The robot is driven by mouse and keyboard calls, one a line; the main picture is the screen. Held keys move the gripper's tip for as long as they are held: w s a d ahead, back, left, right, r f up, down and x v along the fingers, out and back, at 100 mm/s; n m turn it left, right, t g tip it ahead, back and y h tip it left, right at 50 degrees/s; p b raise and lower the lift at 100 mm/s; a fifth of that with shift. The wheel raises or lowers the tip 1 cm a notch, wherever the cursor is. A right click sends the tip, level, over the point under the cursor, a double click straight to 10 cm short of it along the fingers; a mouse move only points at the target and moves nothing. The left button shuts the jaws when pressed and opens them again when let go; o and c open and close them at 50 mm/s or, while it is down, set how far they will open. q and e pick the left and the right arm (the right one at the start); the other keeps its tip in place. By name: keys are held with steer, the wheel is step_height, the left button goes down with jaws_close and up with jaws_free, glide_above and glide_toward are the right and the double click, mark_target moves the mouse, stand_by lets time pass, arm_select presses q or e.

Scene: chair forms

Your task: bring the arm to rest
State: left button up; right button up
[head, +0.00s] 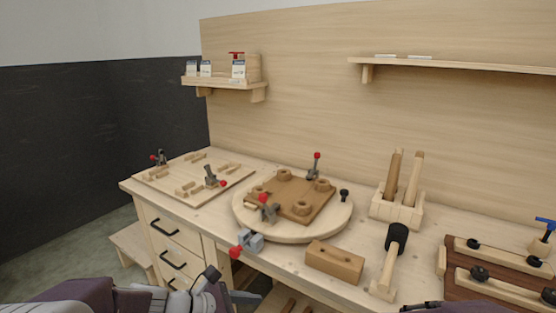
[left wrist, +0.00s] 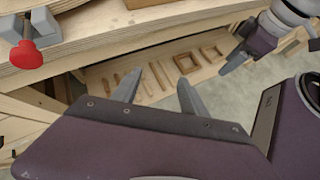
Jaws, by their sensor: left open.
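My left gripper (head: 236,296) is at the bottom of the head view, in front of the bench's front edge and below the worktop. In the left wrist view its two fingers (left wrist: 169,76) stand apart with nothing between them. Beneath them is a low shelf (left wrist: 105,72) with several wooden strips and square frames. My right arm shows at the top right of the left wrist view, with its gripper (left wrist: 238,62) small and partly cut off; its jaws cannot be made out. In the head view only a bit of my right arm shows at the bottom edge.
The wooden bench (head: 290,262) carries a round turntable (head: 243,222) with clamps, a fixture board (head: 160,188), a wooden block (head: 334,262), a mallet (head: 396,240) and a dark jig (head: 455,262). A grey clamp with a red knob (head: 236,252) juts from the front edge near my left gripper.

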arm_select(q)
steer(key=s+a+f+m+g+y, duration=0.1)
steer(key=s+f+m+g+y, duration=0.3)
steer(key=s+f+m, duration=0.45)
steer(key=s+a+f+m+y, duration=0.1)
steer(key=a+f+m+y, duration=0.3)
steer(key=a+m, duration=0.8)
step_height(320, 180, up, 16)
steer(key=d+m+p, duration=0.1)
steer(key=m+p, duration=0.1)
steer(key=p, duration=1.2)
steer(key=shift+d+f+y, duration=0.25)
steer(key=shift+d+y, duration=0.15)
arm_select(e)
step_height(320, 180, up, 14)
steer(key=shift+r, duration=0.25)
arm_select(q)
steer(key=shift+s, duration=0.1)
